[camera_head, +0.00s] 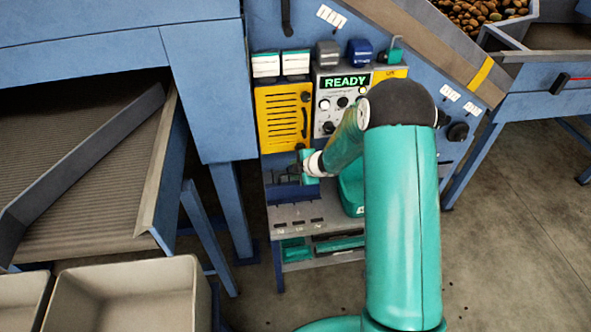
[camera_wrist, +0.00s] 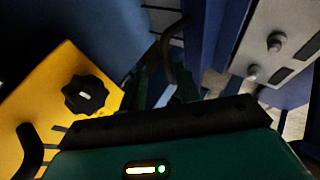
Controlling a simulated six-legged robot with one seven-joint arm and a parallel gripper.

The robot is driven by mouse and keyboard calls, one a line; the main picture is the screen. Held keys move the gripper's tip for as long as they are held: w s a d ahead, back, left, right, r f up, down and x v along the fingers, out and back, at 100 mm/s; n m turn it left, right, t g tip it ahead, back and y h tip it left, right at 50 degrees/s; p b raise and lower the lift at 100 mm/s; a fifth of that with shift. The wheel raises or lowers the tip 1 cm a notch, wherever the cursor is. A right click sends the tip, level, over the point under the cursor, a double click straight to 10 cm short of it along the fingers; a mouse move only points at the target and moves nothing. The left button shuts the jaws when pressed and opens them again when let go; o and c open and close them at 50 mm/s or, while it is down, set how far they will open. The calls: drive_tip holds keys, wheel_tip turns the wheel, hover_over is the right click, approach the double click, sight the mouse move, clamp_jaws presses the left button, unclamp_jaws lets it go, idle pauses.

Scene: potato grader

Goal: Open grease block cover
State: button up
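A yellow slotted cover (camera_head: 278,118) with a black handle and a black knob is on the front of the machine, and it looks closed. I cannot tell for sure that it is the grease block cover. In the wrist view the yellow panel (camera_wrist: 50,90) fills the left side, with its black star knob (camera_wrist: 85,95) and part of a black handle (camera_wrist: 27,150). My gripper (camera_head: 303,165) is just below the yellow cover's lower right corner. In the wrist view its teal body lies across the bottom; the fingers are dark and partly hidden, and I see nothing held.
A grey control panel (camera_head: 325,105) with a READY display stands right of the yellow cover. A low shelf (camera_head: 300,215) is below my gripper. A blue leg (camera_head: 230,205) stands to the left. A dark curved bar (camera_wrist: 168,48) shows ahead in the wrist view.

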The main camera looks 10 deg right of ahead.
drive_tip(key=shift+d, duration=0.1)
drive_tip(key=v, duration=1.3)
drive_tip(key=shift+s+r, duration=0.25)
drive_tip(key=shift+r, duration=0.05)
drive_tip(key=shift+d, duration=0.15)
